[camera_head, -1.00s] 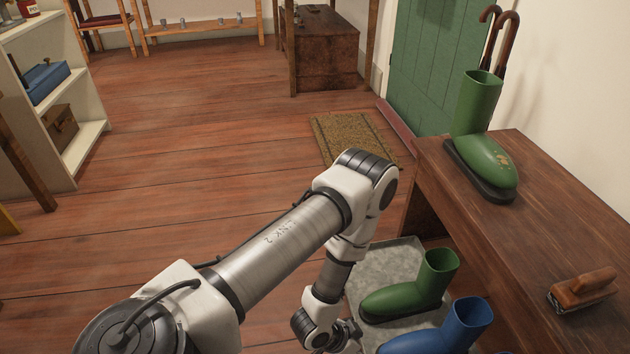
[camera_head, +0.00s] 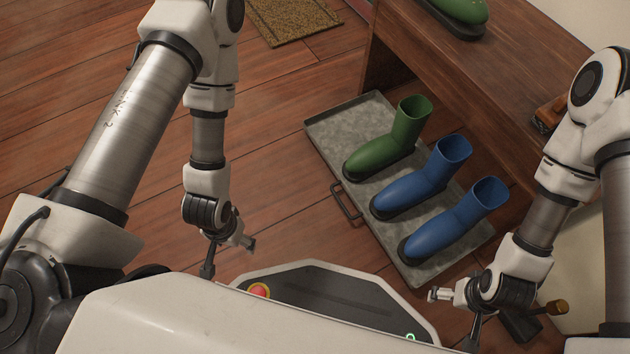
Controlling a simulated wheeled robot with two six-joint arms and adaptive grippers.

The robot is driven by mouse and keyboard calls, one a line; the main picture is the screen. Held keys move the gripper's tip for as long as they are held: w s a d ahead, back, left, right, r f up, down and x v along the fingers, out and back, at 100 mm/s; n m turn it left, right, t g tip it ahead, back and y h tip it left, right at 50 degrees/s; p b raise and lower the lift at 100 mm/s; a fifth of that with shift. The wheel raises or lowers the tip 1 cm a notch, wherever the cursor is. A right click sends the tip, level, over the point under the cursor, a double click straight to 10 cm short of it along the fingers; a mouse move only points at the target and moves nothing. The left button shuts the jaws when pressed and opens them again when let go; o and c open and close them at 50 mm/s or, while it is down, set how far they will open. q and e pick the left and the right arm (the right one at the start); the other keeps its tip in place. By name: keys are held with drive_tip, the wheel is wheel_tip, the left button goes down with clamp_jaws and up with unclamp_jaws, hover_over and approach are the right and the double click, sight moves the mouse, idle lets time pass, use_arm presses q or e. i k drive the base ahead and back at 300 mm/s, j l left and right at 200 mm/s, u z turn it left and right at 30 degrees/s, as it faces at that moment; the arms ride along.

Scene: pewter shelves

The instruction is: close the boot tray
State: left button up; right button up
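The boot tray (camera_head: 335,128) is a grey metal tray on the floor, sticking out from under the wooden bench. A dark bar handle (camera_head: 346,202) is on its near left side. A green boot (camera_head: 390,145) and two blue boots, one in the middle (camera_head: 420,185) and one nearest (camera_head: 452,225), stand on it in a row. My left gripper (camera_head: 246,243) hangs to the left of the handle, apart from it. My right gripper (camera_head: 438,294) is just below the tray's near end, apart from the handle. Both fingertips are too small to read.
The wooden bench (camera_head: 500,85) stands above the tray's far side, with a green boot (camera_head: 460,15) and a brush (camera_head: 549,115) on it. A doormat (camera_head: 290,18) lies at the top. A wooden-ended item (camera_head: 556,307) is beside my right gripper. The floor left of the tray is clear.

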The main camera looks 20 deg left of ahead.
sight(337, 132)
drive_tip(key=k+j+z, duration=0.1)
drive_tip(key=j+z, duration=0.3)
drive_tip(key=k+j+z, duration=0.15)
drive_tip(key=z, duration=0.3)
drive_tip(key=j, duration=0.1)
